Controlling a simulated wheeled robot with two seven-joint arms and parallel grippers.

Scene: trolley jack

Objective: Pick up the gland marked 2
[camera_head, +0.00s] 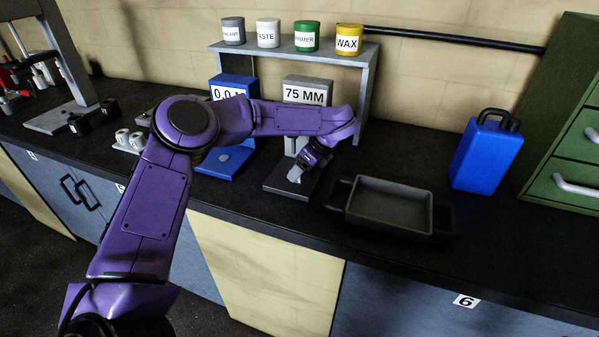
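I cannot make out a gland marked 2; no such mark is readable. Two small white round pieces (129,139) sit on the bench behind my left arm, and I cannot tell whether they are glands. My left gripper (299,172) points down in front of the stand labelled 75 MM (307,94), low over its dark base (281,185). A small pale grey piece shows at its fingertips, and I cannot tell whether it is a finger or a held thing. My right gripper is not in view.
A dark grey tray (398,232) with black handles lies right of the gripper. A blue canister (486,154) stands farther right, beside a green drawer cabinet (570,130). A blue stand (226,165) is left of the gripper. A shelf (367,75) carries several labelled tins.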

